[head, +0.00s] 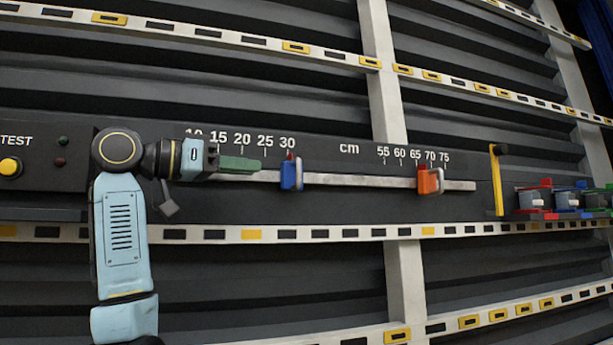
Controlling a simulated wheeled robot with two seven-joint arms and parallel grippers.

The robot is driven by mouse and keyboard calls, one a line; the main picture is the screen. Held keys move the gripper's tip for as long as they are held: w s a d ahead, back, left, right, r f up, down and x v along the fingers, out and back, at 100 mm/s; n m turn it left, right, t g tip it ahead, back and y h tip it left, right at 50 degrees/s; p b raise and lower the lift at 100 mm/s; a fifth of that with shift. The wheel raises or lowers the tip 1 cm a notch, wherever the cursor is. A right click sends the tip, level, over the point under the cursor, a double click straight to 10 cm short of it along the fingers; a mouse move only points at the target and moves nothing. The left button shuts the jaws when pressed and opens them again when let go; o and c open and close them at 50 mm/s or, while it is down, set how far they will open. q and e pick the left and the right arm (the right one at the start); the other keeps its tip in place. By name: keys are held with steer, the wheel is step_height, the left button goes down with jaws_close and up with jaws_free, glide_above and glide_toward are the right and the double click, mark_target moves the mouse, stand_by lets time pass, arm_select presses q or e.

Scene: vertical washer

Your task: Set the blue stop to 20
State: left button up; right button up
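The blue stop (291,174) sits on the pale horizontal rail (360,181), its red pointer just right of the 30 mark. The number 20 (242,138) is printed on the dark scale panel to its left. My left gripper (240,164) comes in from the left in front of the rail, below the 20 to 25 marks. Its green finger part points right, with a gap to the blue stop. I cannot tell whether its fingers are apart. My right gripper is not in view.
An orange stop (430,181) sits on the same rail near 70. A TEST panel with a yellow button (10,166) is at the left edge.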

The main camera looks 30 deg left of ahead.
arm_select(q)
steer(key=p+x, duration=0.4)
steer(key=x, duration=0.9)
steer(key=shift+w+f, duration=0.1)
jaws_close()
